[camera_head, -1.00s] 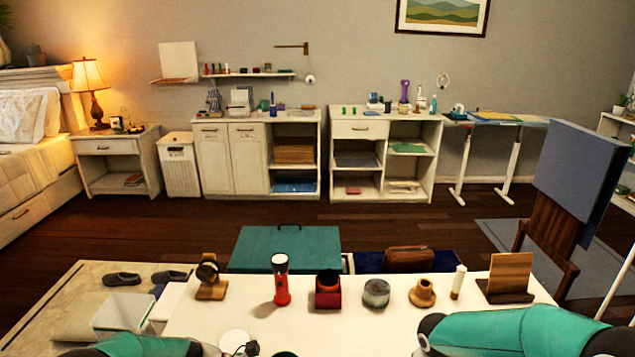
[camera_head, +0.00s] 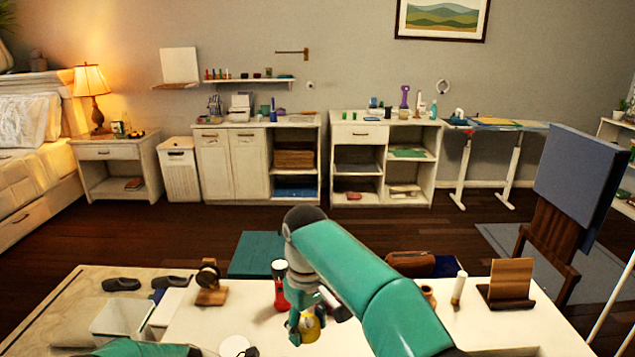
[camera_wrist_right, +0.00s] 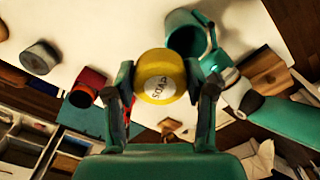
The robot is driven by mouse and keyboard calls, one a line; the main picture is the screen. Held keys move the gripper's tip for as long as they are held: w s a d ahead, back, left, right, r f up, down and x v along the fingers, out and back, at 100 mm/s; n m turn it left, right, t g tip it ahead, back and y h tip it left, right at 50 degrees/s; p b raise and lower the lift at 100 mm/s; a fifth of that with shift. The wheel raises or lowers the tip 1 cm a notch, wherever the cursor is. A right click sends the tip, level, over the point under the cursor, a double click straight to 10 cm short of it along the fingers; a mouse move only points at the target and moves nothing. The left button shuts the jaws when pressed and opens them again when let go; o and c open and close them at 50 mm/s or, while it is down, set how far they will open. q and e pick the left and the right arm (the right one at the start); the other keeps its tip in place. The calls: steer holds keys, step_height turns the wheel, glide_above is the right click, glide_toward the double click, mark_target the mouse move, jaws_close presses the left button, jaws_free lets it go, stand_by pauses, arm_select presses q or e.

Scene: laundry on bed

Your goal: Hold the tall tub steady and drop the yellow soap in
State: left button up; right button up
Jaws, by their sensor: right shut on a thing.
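The yellow soap (camera_wrist_right: 160,75) is a round yellow piece with a pale label in the right wrist view. My right gripper (camera_wrist_right: 161,82) is shut on it, and in the head view (camera_head: 306,328) it hangs low over the table's near part. A teal tub (camera_wrist_right: 183,35) with an open dark mouth shows just beyond the soap in the wrist view, a little to its right. My left gripper (camera_wrist_right: 222,72) is at the tub's rim there; its grip is unclear. In the head view the tub cannot be made out.
The white table (camera_head: 215,315) carries a watch stand (camera_head: 210,285), a red torch (camera_head: 280,285), a white tube (camera_head: 459,287) and a wooden stand (camera_head: 510,283). A red holder (camera_wrist_right: 85,88) and a grey tin (camera_wrist_right: 40,57) show in the wrist view. My right arm hides the table's middle.

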steer(key=s+a+f, duration=0.1)
steer(key=a+f, duration=0.2)
steer(key=f, duration=0.3)
steer(key=shift+s+n, duration=0.2)
steer(key=shift+n, duration=0.1)
steer(key=o, duration=1.3)
steer(key=shift+c, duration=0.2)
step_height(320, 180, up, 7)
steer(key=shift+r, duration=0.2)
